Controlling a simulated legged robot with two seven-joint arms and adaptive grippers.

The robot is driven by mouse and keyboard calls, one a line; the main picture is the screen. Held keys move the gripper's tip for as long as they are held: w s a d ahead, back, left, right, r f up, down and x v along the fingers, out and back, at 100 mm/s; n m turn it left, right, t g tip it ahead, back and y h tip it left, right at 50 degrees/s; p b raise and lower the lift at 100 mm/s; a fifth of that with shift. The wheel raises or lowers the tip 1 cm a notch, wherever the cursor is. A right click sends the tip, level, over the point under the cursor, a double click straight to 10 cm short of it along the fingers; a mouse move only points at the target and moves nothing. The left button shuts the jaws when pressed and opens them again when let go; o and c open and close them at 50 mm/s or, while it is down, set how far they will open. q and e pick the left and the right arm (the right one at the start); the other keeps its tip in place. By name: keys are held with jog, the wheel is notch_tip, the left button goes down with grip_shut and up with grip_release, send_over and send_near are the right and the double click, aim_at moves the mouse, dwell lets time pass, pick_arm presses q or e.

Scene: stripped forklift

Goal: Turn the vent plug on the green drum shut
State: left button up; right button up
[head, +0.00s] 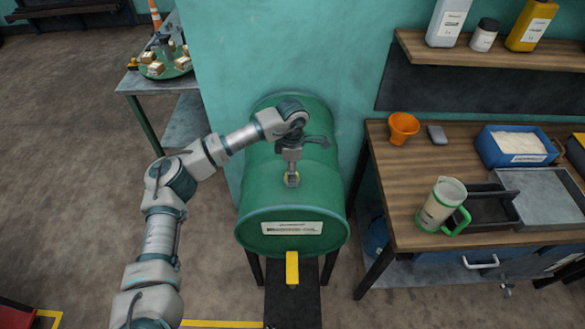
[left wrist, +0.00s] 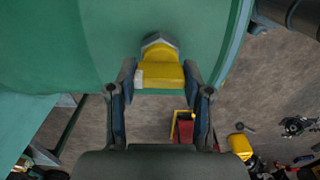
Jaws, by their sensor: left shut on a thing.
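The green drum (head: 290,215) lies on its side on a dark stand, with a white label on its near end. The vent plug (left wrist: 160,72) on its upper side has a yellow body and a grey hexagonal part, seen in the left wrist view. My left gripper (head: 291,178) reaches down onto the top of the drum. It also shows in the left wrist view (left wrist: 160,80), its two fingers on either side of the yellow part and shut on it. In the head view the gripper mostly covers the plug. My right gripper is in neither view.
A yellow tap (head: 292,268) sticks out below the drum's near end. A wooden bench (head: 395,165) to the right carries a jug (head: 440,205), an orange funnel (head: 403,127), a blue bin (head: 515,146) and trays. A shelf (head: 480,55) with bottles hangs above.

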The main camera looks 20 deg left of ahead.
pick_arm(q)
jog(key=o, duration=1.2)
jog(key=shift+a, duration=0.1)
jog(key=shift+c, duration=0.2)
jog(key=shift+r, duration=0.25)
notch_tip(320, 180, up, 11)
jog(key=shift+w+r, duration=0.15)
